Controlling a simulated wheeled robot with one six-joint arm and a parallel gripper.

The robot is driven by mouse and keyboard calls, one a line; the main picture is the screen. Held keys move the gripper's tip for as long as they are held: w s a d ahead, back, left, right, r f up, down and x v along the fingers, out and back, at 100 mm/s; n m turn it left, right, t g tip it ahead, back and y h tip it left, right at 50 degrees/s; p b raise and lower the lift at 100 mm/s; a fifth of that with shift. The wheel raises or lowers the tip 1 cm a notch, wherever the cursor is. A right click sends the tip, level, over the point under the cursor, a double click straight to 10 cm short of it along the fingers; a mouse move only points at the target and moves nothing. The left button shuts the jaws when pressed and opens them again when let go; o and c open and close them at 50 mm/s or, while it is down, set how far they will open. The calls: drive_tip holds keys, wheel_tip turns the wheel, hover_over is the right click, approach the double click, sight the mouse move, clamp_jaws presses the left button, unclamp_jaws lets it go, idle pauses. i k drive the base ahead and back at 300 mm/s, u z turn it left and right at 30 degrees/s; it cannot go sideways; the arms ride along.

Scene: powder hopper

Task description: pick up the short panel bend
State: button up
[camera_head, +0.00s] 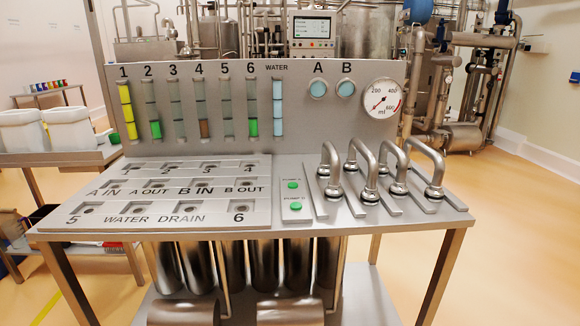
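Several shiny U-shaped pipe bends stand upright in a row of slotted plates at the right of the steel bench (262,237). The leftmost bend (331,157) looks to have the narrowest span, so it may be the short panel bend; I cannot tell for sure. Other bends stand to its right: one beside it (367,156), one further right (393,157), and one at the right end (434,158). They have dark collars at their feet. My gripper is not in view.
A plate of labelled ports (166,192) covers the bench's left part. A pump box (293,200) with two green buttons lies between it and the bends. Behind stands an upright panel (215,133) with level tubes and a gauge (382,98). Floor (525,240) is clear at right.

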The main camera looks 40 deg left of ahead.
sight(334, 192)
drive_tip(key=u, duration=0.85)
drive_tip(key=i, duration=0.75)
drive_tip(key=u, duration=0.95)
